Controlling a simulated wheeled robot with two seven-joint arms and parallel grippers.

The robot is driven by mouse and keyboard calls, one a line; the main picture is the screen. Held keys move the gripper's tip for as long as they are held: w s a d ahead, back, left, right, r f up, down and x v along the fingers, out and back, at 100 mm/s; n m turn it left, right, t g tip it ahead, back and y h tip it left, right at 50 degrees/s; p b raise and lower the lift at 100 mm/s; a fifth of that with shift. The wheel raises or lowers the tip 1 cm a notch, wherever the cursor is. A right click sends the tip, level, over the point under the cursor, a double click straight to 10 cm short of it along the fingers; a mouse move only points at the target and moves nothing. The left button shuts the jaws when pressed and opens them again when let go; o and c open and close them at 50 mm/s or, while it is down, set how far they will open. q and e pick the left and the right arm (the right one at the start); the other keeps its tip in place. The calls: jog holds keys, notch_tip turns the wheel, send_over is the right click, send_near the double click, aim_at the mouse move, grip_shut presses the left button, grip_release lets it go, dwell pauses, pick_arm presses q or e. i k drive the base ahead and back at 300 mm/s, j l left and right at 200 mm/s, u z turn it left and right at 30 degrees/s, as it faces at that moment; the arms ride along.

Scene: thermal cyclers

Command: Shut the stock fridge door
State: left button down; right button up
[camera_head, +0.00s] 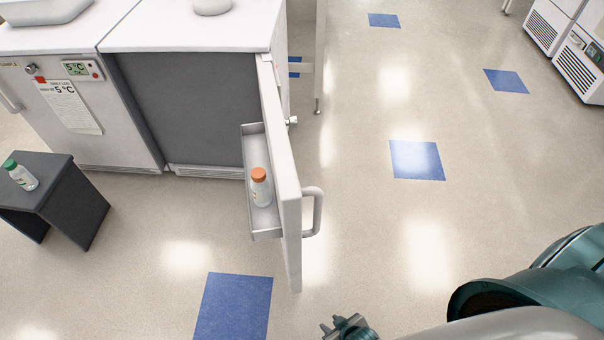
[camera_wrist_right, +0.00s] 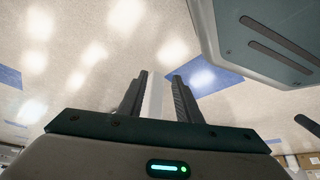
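The fridge door (camera_head: 284,170) of the right-hand white fridge (camera_head: 190,33) stands wide open, sticking out toward me from the cabinet's right side. Its grey handle (camera_head: 314,210) is on the right, outer face. A door shelf (camera_head: 256,150) on the inner face holds a bottle with an orange cap (camera_head: 260,186), upright. My right gripper (camera_head: 345,322) is at the bottom edge of the head view, below and right of the door, apart from it. In the right wrist view its fingers (camera_wrist_right: 160,78) are spread, with nothing clearly held. My left gripper is not in view.
A closed white fridge (camera_head: 110,125) with a 5 °C display adjoins on the left. A dark stool (camera_head: 75,200) with a green-capped bottle (camera_head: 21,175) stands before it. The floor right of the door is clear. White units (camera_head: 565,45) stand far right.

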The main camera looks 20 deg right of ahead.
aim_at(266, 143)
jog(key=i+l, duration=0.15)
jog(key=l, duration=0.2)
jog(key=i+l+u, duration=0.1)
jog(key=l, duration=0.25)
jog(key=i+l, duration=0.15)
jog(key=l, duration=0.2)
jog(key=i+l, duration=0.1)
jog(key=l, duration=0.3)
jog(key=k+u, duration=0.1)
jog(key=k+l, duration=0.05)
jog(key=k, duration=0.05)
